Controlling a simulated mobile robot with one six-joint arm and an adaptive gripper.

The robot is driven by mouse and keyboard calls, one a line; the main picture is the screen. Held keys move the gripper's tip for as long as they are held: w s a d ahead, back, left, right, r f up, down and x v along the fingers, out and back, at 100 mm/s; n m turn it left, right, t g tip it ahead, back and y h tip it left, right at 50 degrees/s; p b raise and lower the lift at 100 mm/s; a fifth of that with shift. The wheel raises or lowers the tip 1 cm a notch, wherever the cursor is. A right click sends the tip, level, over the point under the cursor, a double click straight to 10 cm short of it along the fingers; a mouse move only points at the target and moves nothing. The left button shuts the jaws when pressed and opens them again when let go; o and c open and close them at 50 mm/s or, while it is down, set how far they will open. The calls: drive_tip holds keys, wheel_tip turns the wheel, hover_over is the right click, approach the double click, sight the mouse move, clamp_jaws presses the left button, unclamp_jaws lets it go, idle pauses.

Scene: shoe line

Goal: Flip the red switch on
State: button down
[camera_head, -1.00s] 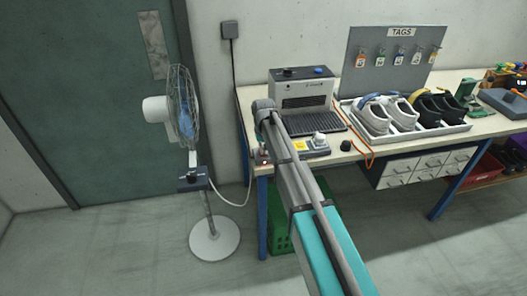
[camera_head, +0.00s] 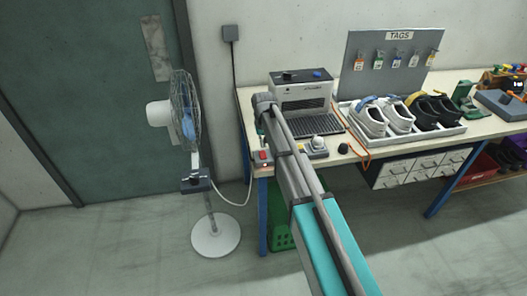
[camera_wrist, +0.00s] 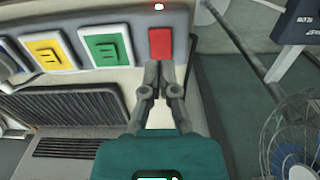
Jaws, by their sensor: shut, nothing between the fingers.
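The red switch (camera_wrist: 160,43) is a red rectangular block near the top middle of the wrist view, on a pale panel. A small lamp (camera_wrist: 158,6) above it looks bright with a red rim. My gripper (camera_wrist: 160,70) is shut and empty, with its fingertips at the lower edge of the red block. I cannot tell whether they touch it. In the head view a small red piece (camera_head: 263,155) shows at the table's left front corner, and my arm hides most of the gripper there.
Yellow (camera_wrist: 45,54) and green (camera_wrist: 107,48) blocks sit left of the switch. A standing fan (camera_head: 186,115) is left of the table (camera_head: 375,160), with a cable running to the table corner. A grey machine (camera_head: 303,95) and a shoe tray (camera_head: 450,133) stand on the table.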

drive_tip(key=shift+r+p, duration=0.55)
drive_tip(key=shift+r, duration=0.2)
drive_tip(key=s+d+m, duration=0.3)
drive_tip(key=s+d, duration=2)
drive_tip(key=s, duration=0.3)
drive_tip(key=shift+d, duration=0.2)
idle(0.5)
